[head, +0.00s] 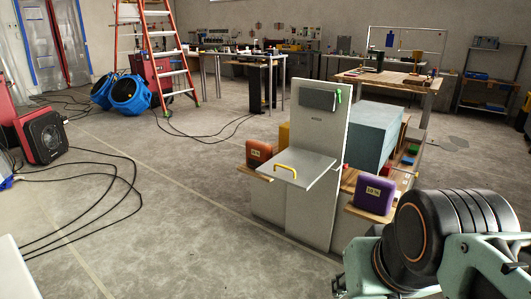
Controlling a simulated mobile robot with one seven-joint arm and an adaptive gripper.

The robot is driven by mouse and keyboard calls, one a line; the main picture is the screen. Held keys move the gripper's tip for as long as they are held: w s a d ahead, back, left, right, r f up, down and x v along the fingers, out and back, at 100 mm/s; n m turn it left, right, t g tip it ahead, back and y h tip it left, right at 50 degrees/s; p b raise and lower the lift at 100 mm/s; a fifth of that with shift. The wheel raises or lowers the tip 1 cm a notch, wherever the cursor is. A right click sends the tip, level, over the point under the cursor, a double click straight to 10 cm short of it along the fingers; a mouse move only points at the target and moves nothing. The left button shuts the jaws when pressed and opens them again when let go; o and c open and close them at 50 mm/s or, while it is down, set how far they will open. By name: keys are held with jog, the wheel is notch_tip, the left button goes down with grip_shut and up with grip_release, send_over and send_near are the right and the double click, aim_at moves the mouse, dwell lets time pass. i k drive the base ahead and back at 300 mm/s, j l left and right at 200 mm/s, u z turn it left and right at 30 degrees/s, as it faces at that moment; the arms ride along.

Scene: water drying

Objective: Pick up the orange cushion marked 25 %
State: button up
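The orange cushion (258,152) stands upright on a small wooden side shelf at the left of a grey cabinet, in the middle of the head view. It carries a small pale label that is hard to read at this size. A purple cushion (374,195) with a pale label stands on a similar shelf at the cabinet's right. Part of my teal and black arm fills the lower right corner, well apart from the orange cushion. My gripper's fingers do not show.
The grey cabinet (312,225) has a fold-out panel (300,172) with a yellow handle beside the orange cushion. Black cables (85,205) cross the floor at left. A red blower (43,137) and orange ladder (150,50) stand farther off. Floor left of the cabinet is open.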

aim_at(258, 153)
jog(key=i+u, duration=0.35)
jog(key=i+l+u, duration=0.25)
jog(key=i+u, duration=0.15)
jog(key=i, duration=0.15)
jog(key=i+j+u, duration=0.1)
jog(key=i+u, duration=0.2)
jog(key=i, duration=0.15)
jog(key=i+u, duration=0.3)
jog(key=i, duration=0.2)
jog(key=i+z, duration=0.35)
jog(key=z, duration=0.15)
jog(key=i+j+z, duration=0.15)
jog(key=i+z, duration=0.15)
jog(key=z, duration=0.15)
